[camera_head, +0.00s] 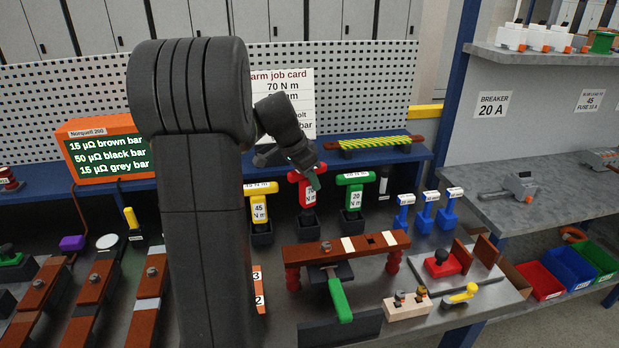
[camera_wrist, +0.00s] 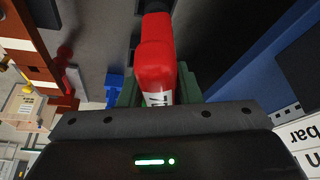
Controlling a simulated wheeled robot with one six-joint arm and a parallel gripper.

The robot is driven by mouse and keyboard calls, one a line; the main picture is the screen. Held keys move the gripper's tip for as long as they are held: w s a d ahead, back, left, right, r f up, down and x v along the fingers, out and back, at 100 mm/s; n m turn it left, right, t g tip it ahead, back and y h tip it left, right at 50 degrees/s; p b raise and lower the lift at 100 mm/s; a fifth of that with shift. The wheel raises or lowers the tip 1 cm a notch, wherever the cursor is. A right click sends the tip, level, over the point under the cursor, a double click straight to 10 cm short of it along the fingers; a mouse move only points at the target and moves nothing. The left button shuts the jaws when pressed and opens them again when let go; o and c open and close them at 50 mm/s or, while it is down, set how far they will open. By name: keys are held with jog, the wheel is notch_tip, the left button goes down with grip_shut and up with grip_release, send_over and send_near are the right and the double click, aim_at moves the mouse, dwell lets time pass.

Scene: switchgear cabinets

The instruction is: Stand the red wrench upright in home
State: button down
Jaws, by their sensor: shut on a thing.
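The red wrench (camera_head: 308,196), a T-shaped tool with a white "70" label, is upright between the yellow wrench (camera_head: 260,208) and the green wrench (camera_head: 353,196). Its lower end is at a black holder block (camera_head: 308,219); I cannot tell whether it is seated inside or just above. My gripper (camera_head: 314,176) is at the wrench's top handle, shut on it. In the wrist view the red wrench (camera_wrist: 156,70) lies between the green-tipped jaws, its label partly hidden by the gripper body. No label reading "home" is readable.
Yellow and green wrenches stand close on either side in black holders. Several blue tools (camera_head: 424,215) stand to the right. A brown bar on red posts (camera_head: 345,248) is in front, with a green-handled tool (camera_head: 339,298). A blue shelf with a striped bar (camera_head: 374,143) is behind.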

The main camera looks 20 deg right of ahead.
aim_at(310, 188)
jog(key=shift+f+b, duration=1.4)
jog(key=shift+f, duration=0.25)
jog(key=c, duration=1)
grip_release()
jog(key=shift+o, duration=0.2)
jog(key=v, duration=1.3)
jog(key=shift+s+a+r, duration=0.1)
jog(key=shift+a+r, duration=0.05)
jog(key=shift+r, duration=0.2)
jog(key=shift+f, duration=0.1)
jog(key=x, duration=1.3)
jog(key=shift+f, duration=0.3)
jog(key=shift+r, duration=0.15)
